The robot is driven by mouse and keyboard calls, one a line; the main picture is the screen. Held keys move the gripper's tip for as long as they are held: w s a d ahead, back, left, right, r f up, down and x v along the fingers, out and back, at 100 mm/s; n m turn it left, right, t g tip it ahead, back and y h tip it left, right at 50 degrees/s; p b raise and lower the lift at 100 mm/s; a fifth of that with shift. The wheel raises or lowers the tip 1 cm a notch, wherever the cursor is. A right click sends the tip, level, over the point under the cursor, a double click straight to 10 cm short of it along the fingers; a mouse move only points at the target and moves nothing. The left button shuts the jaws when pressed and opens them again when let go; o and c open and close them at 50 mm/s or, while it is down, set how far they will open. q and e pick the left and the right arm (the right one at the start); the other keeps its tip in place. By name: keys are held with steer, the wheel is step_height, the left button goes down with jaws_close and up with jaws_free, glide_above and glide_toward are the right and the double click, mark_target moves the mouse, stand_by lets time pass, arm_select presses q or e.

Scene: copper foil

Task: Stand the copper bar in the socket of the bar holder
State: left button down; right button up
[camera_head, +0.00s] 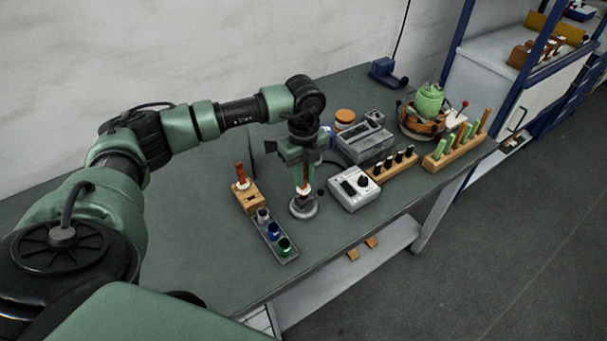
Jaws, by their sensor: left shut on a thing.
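My left gripper (303,180) points down over the table and is shut on a thin copper-coloured bar (305,173), mostly hidden between its fingers. Directly below is a round grey base (304,208) with a pale upper part, which looks like the bar holder. The bar's lower end is at or just above it; I cannot tell whether it is in the socket. The bar looks about upright. My right gripper is not in view.
A grey tray with coloured jars (273,236) lies in front left of the base. A white meter box (354,189) stands close on its right. Further right are a grey instrument (365,142), wooden racks (457,146) and a green vessel (429,101). The table's left part is clear.

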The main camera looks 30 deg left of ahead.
mark_target(304, 191)
arm_select(q)
steer(key=shift+f, duration=0.15)
stand_by(0.3)
steer(key=shift+f+b, duration=0.5)
steer(key=shift+b, duration=0.05)
steer(key=shift+f, duration=0.15)
steer(key=shift+f+b, duration=0.3)
steer(key=shift+f, duration=0.25)
steer(key=c, duration=1.3)
jaws_free()
